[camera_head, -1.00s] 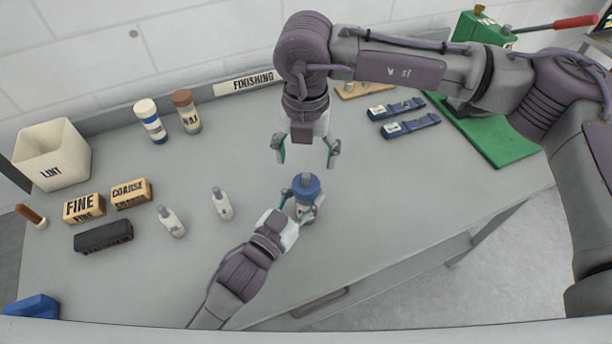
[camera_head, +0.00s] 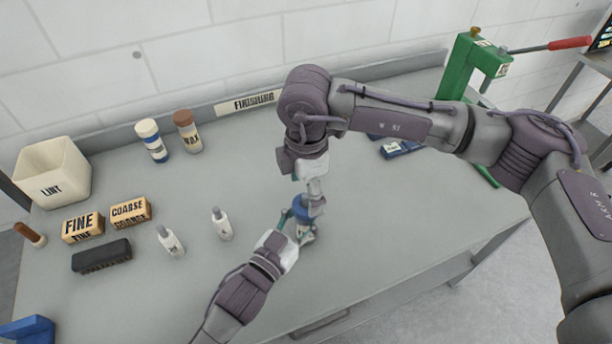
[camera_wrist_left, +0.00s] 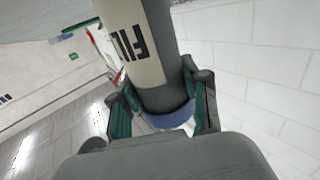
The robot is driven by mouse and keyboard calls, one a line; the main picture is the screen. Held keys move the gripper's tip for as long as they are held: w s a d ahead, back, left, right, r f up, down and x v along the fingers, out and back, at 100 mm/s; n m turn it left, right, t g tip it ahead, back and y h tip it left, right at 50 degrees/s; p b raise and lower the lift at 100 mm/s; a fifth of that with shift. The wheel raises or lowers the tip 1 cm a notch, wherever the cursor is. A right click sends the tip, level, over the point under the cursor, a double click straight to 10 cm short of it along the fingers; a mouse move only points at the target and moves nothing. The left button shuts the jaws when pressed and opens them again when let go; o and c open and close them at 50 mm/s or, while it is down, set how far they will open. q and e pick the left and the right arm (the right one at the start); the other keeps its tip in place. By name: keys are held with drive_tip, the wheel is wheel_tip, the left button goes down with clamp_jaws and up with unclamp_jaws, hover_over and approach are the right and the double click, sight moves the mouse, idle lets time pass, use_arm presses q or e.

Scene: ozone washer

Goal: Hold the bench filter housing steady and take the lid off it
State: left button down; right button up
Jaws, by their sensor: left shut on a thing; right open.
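My right gripper (camera_head: 301,208) points down at the lid from above. It is open, its fingers partly cover the lid, and contact is unclear.
Two small white bottles (camera_head: 222,225) stand to the left on the grey bench (camera_head: 190,285). Behind are a blue-banded jar (camera_head: 151,140) and a wax jar (camera_head: 187,132). FINE and COARSE blocks, a black brush and a lint bin (camera_head: 52,172) are farther left. A green press (camera_head: 470,75) stands back right.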

drive_tip(key=shift+f, duration=2)
